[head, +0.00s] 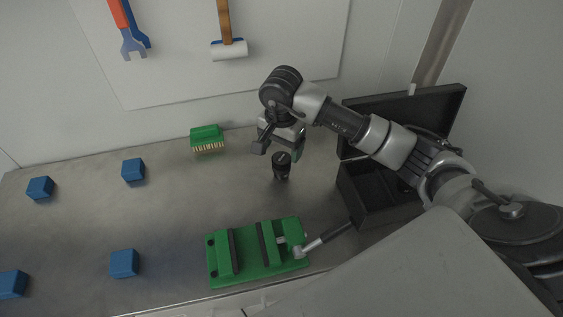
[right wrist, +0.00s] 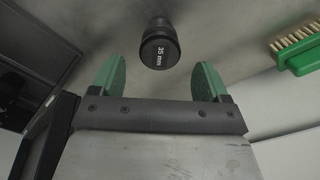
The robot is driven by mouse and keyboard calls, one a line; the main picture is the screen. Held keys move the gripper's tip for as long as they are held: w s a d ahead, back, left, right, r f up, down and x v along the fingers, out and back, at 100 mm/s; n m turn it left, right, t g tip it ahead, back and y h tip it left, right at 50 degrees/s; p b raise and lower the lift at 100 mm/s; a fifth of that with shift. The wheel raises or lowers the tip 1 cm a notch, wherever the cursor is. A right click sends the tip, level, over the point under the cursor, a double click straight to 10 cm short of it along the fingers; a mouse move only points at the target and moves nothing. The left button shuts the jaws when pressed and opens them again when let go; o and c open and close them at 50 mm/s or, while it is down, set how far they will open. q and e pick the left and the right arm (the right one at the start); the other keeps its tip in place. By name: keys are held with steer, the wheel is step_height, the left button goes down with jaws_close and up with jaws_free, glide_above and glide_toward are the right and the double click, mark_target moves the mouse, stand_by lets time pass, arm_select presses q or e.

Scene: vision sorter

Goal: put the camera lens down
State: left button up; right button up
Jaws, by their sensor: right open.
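The camera lens (head: 281,168) is a small black cylinder standing upright on the grey metal table. In the right wrist view the lens (right wrist: 159,46) shows its top with "35 mm" on it, beyond and between the fingertips. My right gripper (head: 279,143) is just above and behind the lens in the head view. Its green-padded fingers (right wrist: 158,75) are open, with nothing between them and a gap to the lens. My left gripper is not in view.
A green brush (head: 207,138) lies behind and left of the lens. A green vise (head: 251,252) stands in front, and an open black box (head: 379,205) is to the right. Several blue blocks (head: 133,170) sit at left. Bare table (head: 200,195) lies between.

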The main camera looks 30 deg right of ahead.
mark_target(281, 158)
step_height(281, 158, up, 5)
steer(key=shift+r+b, duration=0.2)
steer(key=shift+b, duration=0.35)
